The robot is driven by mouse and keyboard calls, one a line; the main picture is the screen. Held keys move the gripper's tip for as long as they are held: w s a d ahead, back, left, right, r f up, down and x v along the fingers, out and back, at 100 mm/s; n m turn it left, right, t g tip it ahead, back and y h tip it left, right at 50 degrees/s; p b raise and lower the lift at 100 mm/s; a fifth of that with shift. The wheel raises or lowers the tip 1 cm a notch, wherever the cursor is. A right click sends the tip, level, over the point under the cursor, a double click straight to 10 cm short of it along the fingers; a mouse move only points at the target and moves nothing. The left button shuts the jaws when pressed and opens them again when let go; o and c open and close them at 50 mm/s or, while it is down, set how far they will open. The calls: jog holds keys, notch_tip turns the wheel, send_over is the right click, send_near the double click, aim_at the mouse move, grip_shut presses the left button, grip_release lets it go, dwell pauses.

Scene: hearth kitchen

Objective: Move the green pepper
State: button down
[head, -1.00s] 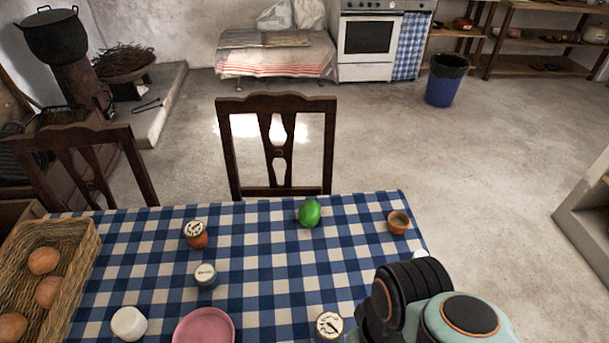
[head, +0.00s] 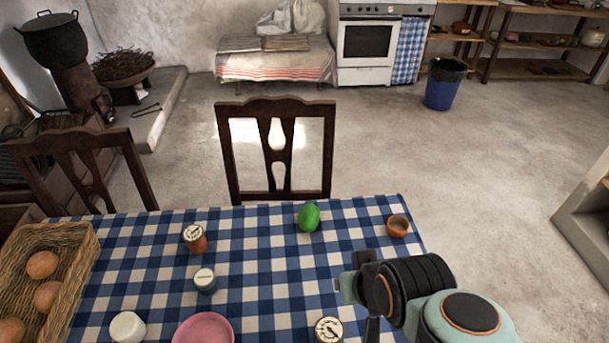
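The green pepper (head: 309,217) lies on the blue and white checked tablecloth, near the table's far edge and right of centre. My gripper (head: 350,287) shows at the lower right, in front of and a little right of the pepper, clearly apart from it. Part of my black and pale green arm hides the table's right side. The gripper's fingers are small and partly hidden, so I cannot tell whether they are open or shut. Nothing is seen in the gripper.
A small terracotta bowl (head: 398,226) stands right of the pepper. Jars (head: 194,238), (head: 205,281) and (head: 329,330), a white lidded pot (head: 127,328), a pink plate (head: 204,329) and a wicker basket (head: 75,270) of round brown items stand on the cloth. A wooden chair (head: 230,150) stands behind the table.

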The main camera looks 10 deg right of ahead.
aim_at(311, 209)
jog(key=w+d+r+m+t+h, duration=0.15)
jog(key=w+t, duration=0.25)
jog(key=w, duration=0.4)
jog(key=w+r+t, duration=0.3)
jog(key=w, duration=0.5)
jog(key=w+f+t, duration=0.2)
jog(key=w+f, duration=0.2)
jog(key=w, duration=0.2)
jog(key=f+g, duration=0.1)
jog(key=f, duration=0.6)
jog(key=a+f+n+g, duration=0.1)
jog(key=f, duration=0.6)
jog(key=s+f+g, duration=0.1)
jog(key=f, duration=0.7)
jog(key=shift+a+g+y, duration=0.25)
jog(key=shift+a+g, duration=0.05)
jog(key=shift+a, duration=0.05)
jog(key=w, duration=1.1)
jog(key=shift+w, duration=0.25)
jog(key=shift+w+f, duration=0.1)
jog(key=shift+f, duration=0.7)
jog(key=shift+f, duration=0.1)
